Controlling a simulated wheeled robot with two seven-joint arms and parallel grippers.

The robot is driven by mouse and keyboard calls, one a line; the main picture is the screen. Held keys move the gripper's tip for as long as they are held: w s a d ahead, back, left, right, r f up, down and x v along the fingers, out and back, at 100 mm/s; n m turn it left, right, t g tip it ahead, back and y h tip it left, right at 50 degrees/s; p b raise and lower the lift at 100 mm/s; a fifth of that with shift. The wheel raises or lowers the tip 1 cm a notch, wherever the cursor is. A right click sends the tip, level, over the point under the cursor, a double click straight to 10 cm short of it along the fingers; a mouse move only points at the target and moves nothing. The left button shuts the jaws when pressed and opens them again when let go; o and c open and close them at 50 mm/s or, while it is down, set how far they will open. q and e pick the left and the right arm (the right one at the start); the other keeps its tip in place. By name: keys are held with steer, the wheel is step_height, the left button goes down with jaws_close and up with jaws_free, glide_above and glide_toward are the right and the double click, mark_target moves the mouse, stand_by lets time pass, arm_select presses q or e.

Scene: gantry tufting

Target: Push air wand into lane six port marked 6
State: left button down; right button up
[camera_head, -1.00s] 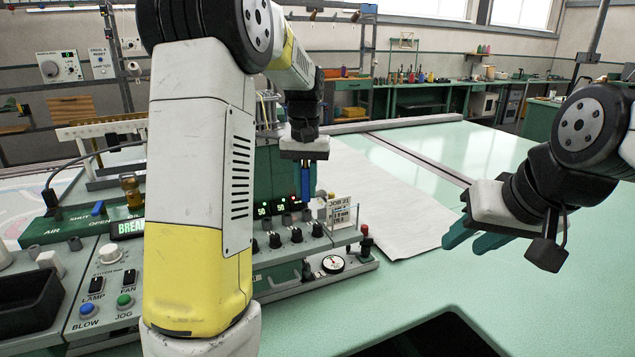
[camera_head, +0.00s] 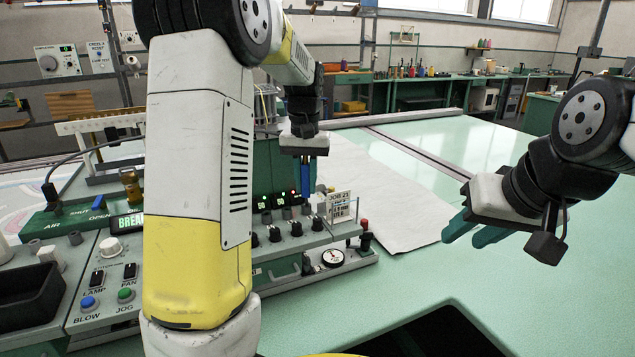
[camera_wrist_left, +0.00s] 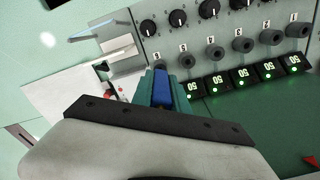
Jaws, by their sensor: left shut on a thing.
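My left gripper (camera_head: 305,158) is shut on the blue air wand (camera_head: 307,182), which points down at the green control unit. In the left wrist view the blue wand (camera_wrist_left: 162,88) sits between the teal fingers, in front of the leftmost end of a row of dark round ports (camera_wrist_left: 215,53) with small number tags. The end port is mostly hidden behind wand and fingers, and its tag is too small to read surely. I cannot tell whether the wand's tip is in a port or just short of it. My right gripper (camera_head: 462,238) is open and empty over the table.
Lit green displays (camera_wrist_left: 241,77) and black knobs (camera_wrist_left: 177,18) flank the ports. A job card (camera_head: 339,205) and a gauge (camera_head: 333,258) stand at the unit's right. A button panel (camera_head: 105,295) lies at left. The green table (camera_head: 440,270) is clear at right, with a dark opening in front.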

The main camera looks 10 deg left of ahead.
arm_select(q)
steer(key=shift+f, duration=1.15)
stand_by(0.4)
steer(key=c, duration=1.2)
jaws_free()
steer(key=shift+r, duration=0.15)
